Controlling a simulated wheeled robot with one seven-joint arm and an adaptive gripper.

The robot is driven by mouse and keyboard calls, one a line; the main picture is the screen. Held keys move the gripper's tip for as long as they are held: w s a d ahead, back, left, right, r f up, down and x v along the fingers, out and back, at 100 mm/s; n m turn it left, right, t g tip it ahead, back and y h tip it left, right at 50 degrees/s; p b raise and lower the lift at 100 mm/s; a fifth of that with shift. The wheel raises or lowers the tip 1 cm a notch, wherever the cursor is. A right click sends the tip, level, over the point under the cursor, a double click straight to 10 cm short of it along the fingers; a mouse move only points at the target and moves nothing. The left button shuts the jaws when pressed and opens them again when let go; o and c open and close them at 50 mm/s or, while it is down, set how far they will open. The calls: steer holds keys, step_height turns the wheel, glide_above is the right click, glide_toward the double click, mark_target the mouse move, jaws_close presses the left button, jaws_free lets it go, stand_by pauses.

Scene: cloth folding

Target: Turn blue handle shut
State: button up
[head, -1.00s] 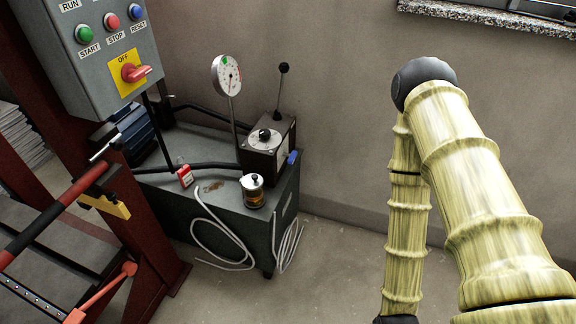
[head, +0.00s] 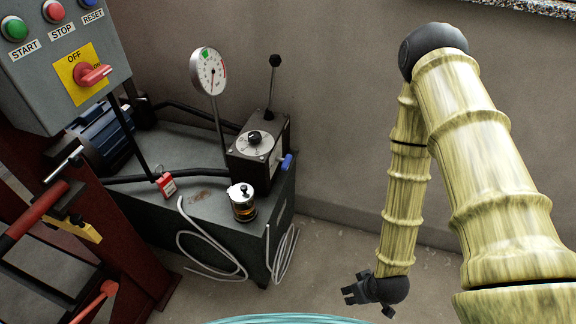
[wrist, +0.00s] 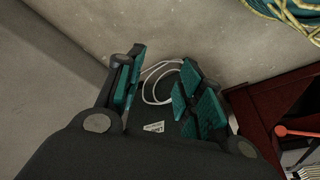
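The small blue handle (head: 286,161) sticks out from the right side of a dark box with a dial (head: 256,145), on top of a grey power unit (head: 280,212). My gripper (head: 362,292) hangs low over the floor, to the right of the unit and lower in the picture than the handle. It is apart from the handle. In the wrist view my gripper (wrist: 162,98) has its teal-padded fingers spread with nothing held between them. The blue handle cannot be made out in the wrist view.
A gauge (head: 208,72), a black-knobbed lever (head: 273,85) and a glass cup (head: 242,203) stand on the unit. Pale hoses (head: 284,255) hang down its front. A control box (head: 60,70) and red frame are left. Bare wall and floor lie between unit and arm.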

steer(key=w+a+f+n+t+y+b, duration=0.2)
steer(key=w+a+n+t+b, duration=0.15)
steer(key=w, duration=0.75)
steer(key=n+t+y+b, duration=0.5)
steer(key=n+y+b, duration=0.7)
steer(key=n, duration=0.9)
glide_toward(288, 159)
steer(key=shift+h, duration=0.8)
steer(key=b+x, duration=0.1)
steer(key=x, duration=0.2)
steer(key=b+x, duration=0.1)
steer(key=x, duration=0.2)
steer(key=b+x, duration=0.1)
steer(key=x, duration=0.3)
steer(key=shift+s+a+r, duration=0.1)
steer(key=shift+s+a, duration=0.15)
steer(key=shift+s, duration=0.1)
jaws_close()
